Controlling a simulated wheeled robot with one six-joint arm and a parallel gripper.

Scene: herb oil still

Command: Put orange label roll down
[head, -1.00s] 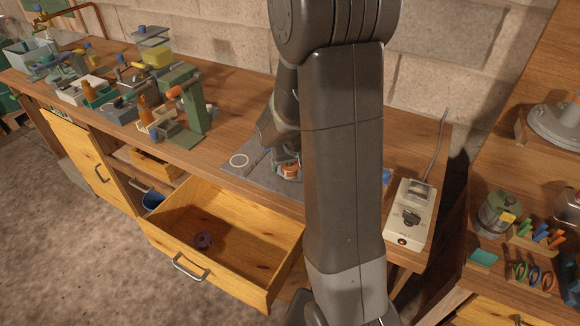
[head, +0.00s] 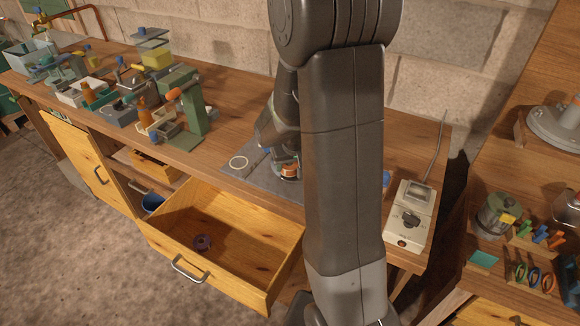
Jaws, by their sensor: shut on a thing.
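The orange label roll (head: 290,170) is at my gripper (head: 288,174), over the grey mat (head: 238,173) on the wooden bench. My gripper is shut on the roll. My arm covers much of the gripper and the right part of the mat. I cannot tell whether the roll touches the mat.
A pale ring (head: 238,162) lies on the mat's left part. An open drawer (head: 235,240) below holds a small dark purple roll (head: 203,242). A green press-like device (head: 190,115) stands left of the mat. A white switch box (head: 410,215) stands to the right.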

